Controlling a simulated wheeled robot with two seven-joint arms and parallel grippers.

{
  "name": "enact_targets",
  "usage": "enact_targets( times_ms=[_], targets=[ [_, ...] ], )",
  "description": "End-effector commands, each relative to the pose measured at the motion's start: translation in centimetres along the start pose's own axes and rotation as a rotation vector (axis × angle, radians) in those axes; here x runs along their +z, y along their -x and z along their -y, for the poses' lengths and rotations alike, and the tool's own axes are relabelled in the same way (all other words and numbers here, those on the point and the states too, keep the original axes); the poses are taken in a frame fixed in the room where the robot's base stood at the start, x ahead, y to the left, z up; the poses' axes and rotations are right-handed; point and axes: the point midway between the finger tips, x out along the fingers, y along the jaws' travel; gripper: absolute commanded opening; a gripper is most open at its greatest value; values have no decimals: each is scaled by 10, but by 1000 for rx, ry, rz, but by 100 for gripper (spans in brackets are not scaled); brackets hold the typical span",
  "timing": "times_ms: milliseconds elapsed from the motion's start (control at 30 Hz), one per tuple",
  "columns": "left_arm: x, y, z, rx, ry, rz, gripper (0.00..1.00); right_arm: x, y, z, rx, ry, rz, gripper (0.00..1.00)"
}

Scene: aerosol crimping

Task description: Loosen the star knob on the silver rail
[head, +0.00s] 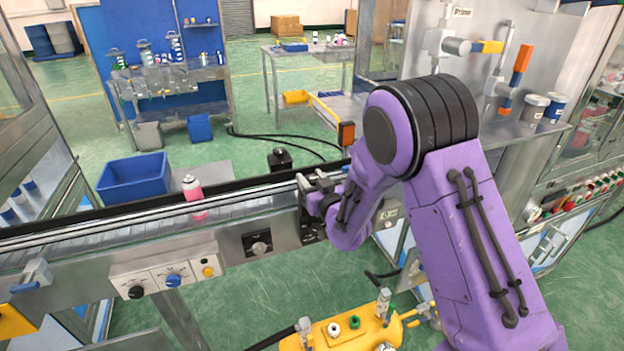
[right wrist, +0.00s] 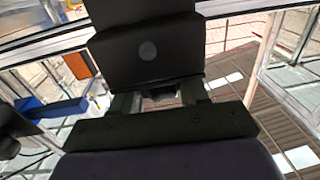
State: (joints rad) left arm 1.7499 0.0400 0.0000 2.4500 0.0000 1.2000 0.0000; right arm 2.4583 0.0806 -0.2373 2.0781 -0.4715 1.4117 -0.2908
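The silver rail (head: 120,224) runs along the conveyor from the left to my right gripper in the head view. My right gripper (head: 312,186) is at the rail's right part, close to or touching it. I cannot make out a star knob for certain; one may be hidden behind the gripper. In the right wrist view the gripper's fingers (right wrist: 160,98) stand apart with something dark between them, and a large dark block lies beyond. Whether they grip it cannot be told. My left gripper is not in view.
A pink-and-white can (head: 194,198) stands on the conveyor left of the gripper. A black-topped post (head: 280,158) stands behind the rail. A yellow fixture (head: 345,328) is below.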

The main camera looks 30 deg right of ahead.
Motion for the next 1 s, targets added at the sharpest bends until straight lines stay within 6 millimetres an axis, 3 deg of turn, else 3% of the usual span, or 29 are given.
enact_targets(
  times_ms=[767,800,833,1000],
  targets=[
    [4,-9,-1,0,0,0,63,-6,-2,-1,-131,-2,-14,14],
    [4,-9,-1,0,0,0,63,-6,-2,-1,-130,-2,-14,57],
    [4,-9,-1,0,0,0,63,-6,-2,-1,-130,-2,-14,67],
    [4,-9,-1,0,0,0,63,-4,-1,0,-132,-2,-10,68]
  ],
)
